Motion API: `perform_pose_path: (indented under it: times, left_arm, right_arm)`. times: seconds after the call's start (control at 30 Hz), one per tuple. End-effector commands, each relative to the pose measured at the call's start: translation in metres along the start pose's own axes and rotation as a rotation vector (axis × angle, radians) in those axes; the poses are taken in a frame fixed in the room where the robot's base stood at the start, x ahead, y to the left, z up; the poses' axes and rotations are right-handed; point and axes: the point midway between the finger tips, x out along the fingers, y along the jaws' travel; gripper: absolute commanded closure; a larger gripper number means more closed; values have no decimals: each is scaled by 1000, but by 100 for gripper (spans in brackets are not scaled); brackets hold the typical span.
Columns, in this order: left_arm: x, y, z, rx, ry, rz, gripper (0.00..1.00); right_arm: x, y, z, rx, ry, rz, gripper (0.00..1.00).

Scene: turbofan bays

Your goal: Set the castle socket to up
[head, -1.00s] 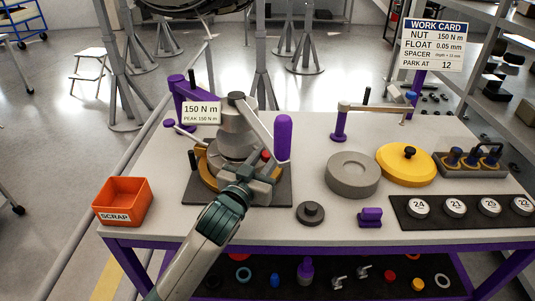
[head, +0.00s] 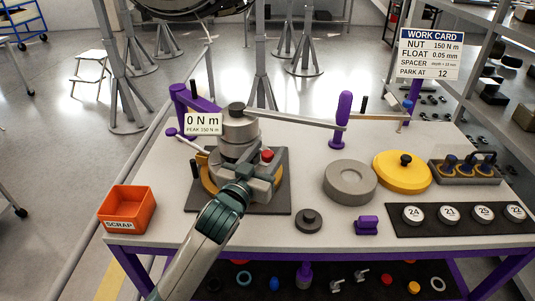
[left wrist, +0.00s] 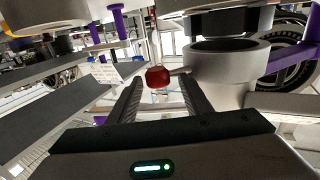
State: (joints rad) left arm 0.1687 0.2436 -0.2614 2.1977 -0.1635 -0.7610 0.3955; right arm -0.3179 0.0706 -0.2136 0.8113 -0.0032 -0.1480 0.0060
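The grey stepped castle socket (head: 241,131) stands upright on the round fixture (head: 232,180) at the left of the bench. A wrench bar (head: 295,120) runs from its top to a purple handle (head: 343,110) at the right. A red knob (head: 267,156) sits beside the socket's lower part. My left gripper (head: 262,180) is at the fixture's front right, close to this knob. In the left wrist view the fingers are open, with the red knob (left wrist: 157,76) near their tips, between them in the picture; I see no grip. My right gripper is not in view.
A readout (head: 203,124) shows 0 N m, peak 150 N m. An orange scrap bin (head: 127,209) stands at the left. A grey disc (head: 350,182), yellow disc (head: 402,171) and dark mat (head: 450,219) with numbered discs occupy the right.

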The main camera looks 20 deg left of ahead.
Motion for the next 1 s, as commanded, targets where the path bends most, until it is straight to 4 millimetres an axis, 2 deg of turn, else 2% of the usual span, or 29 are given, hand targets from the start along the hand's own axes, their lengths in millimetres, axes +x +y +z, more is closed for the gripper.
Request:
perform_pose_path:
  times: [0.27, 0.47, 0.67, 0.93, 1.0]
  left_arm:
    - [-1, 0, 3, 0, -6, 1, 55]
    - [-12, 1, 5, -1, -7, 1, 55]
    - [-39, 1, 6, -1, -7, 1, 55]
    - [-93, 0, 5, -1, -6, 0, 55]
    - [-105, 0, 3, -1, -8, 0, 55]
  right_arm:
    - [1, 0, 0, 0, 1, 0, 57]
    - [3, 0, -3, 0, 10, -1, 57]
    - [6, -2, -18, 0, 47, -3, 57]
    - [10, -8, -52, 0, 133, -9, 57]
    - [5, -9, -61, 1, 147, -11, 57]
